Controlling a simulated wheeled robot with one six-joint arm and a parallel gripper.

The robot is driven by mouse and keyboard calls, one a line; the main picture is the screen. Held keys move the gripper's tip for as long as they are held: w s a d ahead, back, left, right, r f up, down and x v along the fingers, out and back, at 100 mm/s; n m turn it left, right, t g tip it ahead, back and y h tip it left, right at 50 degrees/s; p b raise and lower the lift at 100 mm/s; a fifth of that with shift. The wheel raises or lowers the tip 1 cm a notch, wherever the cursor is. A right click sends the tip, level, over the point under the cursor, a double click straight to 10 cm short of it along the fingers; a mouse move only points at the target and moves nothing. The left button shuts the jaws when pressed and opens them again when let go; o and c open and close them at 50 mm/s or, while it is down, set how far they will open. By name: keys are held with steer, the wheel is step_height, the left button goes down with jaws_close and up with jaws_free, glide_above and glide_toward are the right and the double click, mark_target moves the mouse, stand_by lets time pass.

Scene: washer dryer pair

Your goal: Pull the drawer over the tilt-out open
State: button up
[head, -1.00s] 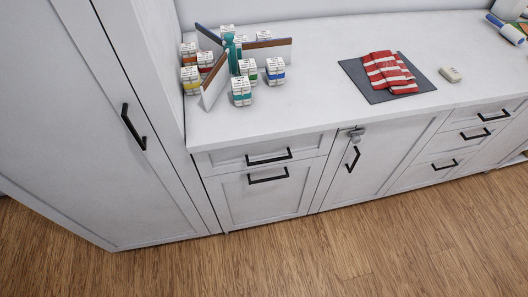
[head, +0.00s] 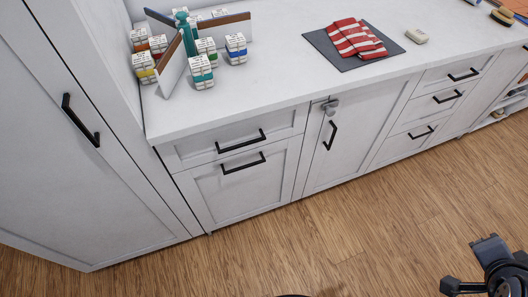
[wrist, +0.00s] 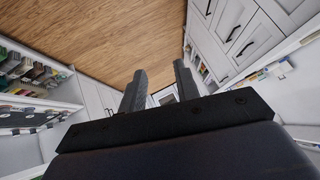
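The drawer over the tilt-out (head: 196,151) is a wide, shallow white front at the left end of the counter, with a black bar handle (head: 240,141). It is closed. Directly below it the taller white tilt-out front (head: 235,195) is also closed, with its own black handle (head: 243,162). My gripper (wrist: 160,75) is open and empty in the wrist view, its two dark fingers apart. In the head view part of my gripper (head: 492,265) shows at the lower right, over the floor, well away from the drawer. The drawer does not clearly show in the wrist view.
A tall white cabinet (head: 75,170) stands left of the drawer. A cupboard door (head: 345,140) with a grey latch (head: 331,107) and a stack of drawers (head: 435,100) are to the right. Small boxes, dividers and a striped cloth (head: 355,40) lie on the counter. The wood floor (head: 330,235) is clear.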

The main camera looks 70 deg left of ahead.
mark_target(243, 146)
steer(key=s+a+f+n+g+y+b, duration=0.1)
steer(key=a+f+y+b, duration=0.15)
steer(key=a, duration=0.55)
steer(key=s+a+f+y+b, duration=0.1)
steer(key=a+f+y+b, duration=0.15)
steer(key=a, duration=0.65)
steer(key=s+a+f+n+g+y+b, duration=0.15)
steer(key=a+y, duration=0.25)
steer(key=a, duration=0.4)
steer(key=s+a+f+n+g+y+b, duration=0.1)
steer(key=s+a+f+g+y+b, duration=0.1)
steer(key=s+a+g, duration=0.45)
steer(key=s+a+f+n+g+y+b, duration=0.1)
steer(key=s+a+f+g+b, duration=0.2)
steer(key=s, duration=0.7)
steer(key=s+a+f+g+y+b, duration=0.1)
steer(key=s+a+f+g+y, duration=0.15)
steer(key=s+a, duration=0.45)
steer(key=shift+h, duration=0.45)
steer(key=x, duration=0.3)
steer(key=s+x, duration=0.1)
steer(key=x, duration=0.3)
steer(key=r+b+x, duration=0.1)
steer(key=x, duration=0.2)
steer(key=shift+s+d, duration=0.15)
steer(key=shift+s, duration=0.25)
jaws_close()
